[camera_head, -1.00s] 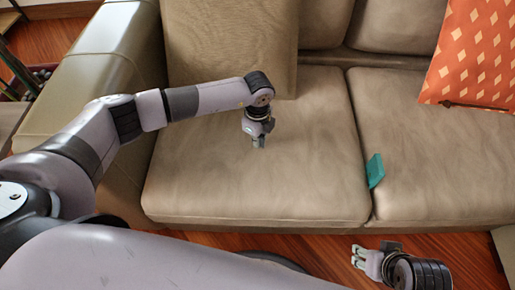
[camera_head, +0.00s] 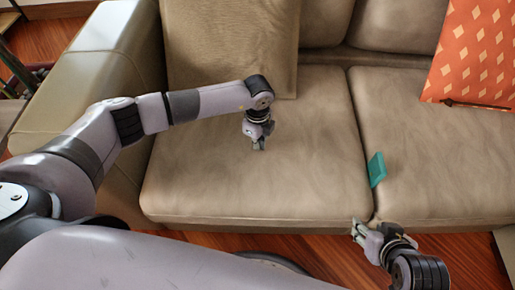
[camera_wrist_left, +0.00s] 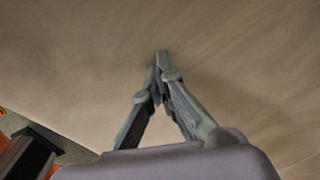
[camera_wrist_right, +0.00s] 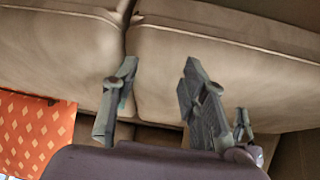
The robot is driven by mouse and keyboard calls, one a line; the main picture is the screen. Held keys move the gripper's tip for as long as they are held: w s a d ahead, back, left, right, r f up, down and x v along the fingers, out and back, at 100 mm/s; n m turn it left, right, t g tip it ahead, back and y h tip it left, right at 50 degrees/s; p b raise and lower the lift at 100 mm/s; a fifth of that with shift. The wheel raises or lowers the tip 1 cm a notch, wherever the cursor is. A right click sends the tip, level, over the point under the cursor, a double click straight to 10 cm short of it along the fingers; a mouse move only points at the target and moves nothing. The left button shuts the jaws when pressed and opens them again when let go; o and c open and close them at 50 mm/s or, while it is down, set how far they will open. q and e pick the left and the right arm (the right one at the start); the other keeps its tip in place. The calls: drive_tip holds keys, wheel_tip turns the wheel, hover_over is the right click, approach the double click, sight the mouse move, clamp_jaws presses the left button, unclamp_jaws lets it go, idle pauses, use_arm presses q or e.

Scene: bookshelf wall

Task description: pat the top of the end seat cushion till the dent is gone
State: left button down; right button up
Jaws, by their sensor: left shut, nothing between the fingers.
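The end seat cushion (camera_head: 300,180) is the tan cushion beside the sofa's left arm in the head view. I cannot make out a clear dent in its top. My left gripper (camera_head: 259,147) points down at the middle of this cushion, shut and empty. In the left wrist view its fingertips (camera_wrist_left: 160,60) meet against plain tan fabric; whether they touch it I cannot tell. My right gripper (camera_head: 357,228) is in front of the sofa, near the cushion's front edge. In the right wrist view its fingers (camera_wrist_right: 158,85) are spread apart with nothing between them.
A teal item (camera_head: 376,169) lies at the seam between the two seat cushions. A loose tan back cushion (camera_head: 232,45) leans behind the end seat. An orange patterned pillow (camera_head: 472,55) rests at the right. The sofa arm (camera_head: 85,80) bounds the left side.

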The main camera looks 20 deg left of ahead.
use_arm(q)
drive_tip(key=shift+s+f, duration=0.1)
drive_tip(key=shift+f, duration=0.15)
wheel_tip(320, 180, up, 3)
drive_tip(key=p, duration=0.3)
drive_tip(key=shift+r+p, duration=0.25)
drive_tip(key=shift+p, duration=0.1)
use_arm(e)
drive_tip(key=s+g, duration=0.1)
drive_tip(key=s+d+g, duration=0.1)
drive_tip(key=s, duration=0.1)
drive_tip(key=s+g, duration=0.1)
drive_tip(key=s, duration=0.1)
drive_tip(key=shift+s+d+f+h, duration=0.1)
drive_tip(key=shift+d+f+h, duration=0.2)
drive_tip(key=shift+f+h, duration=0.1)
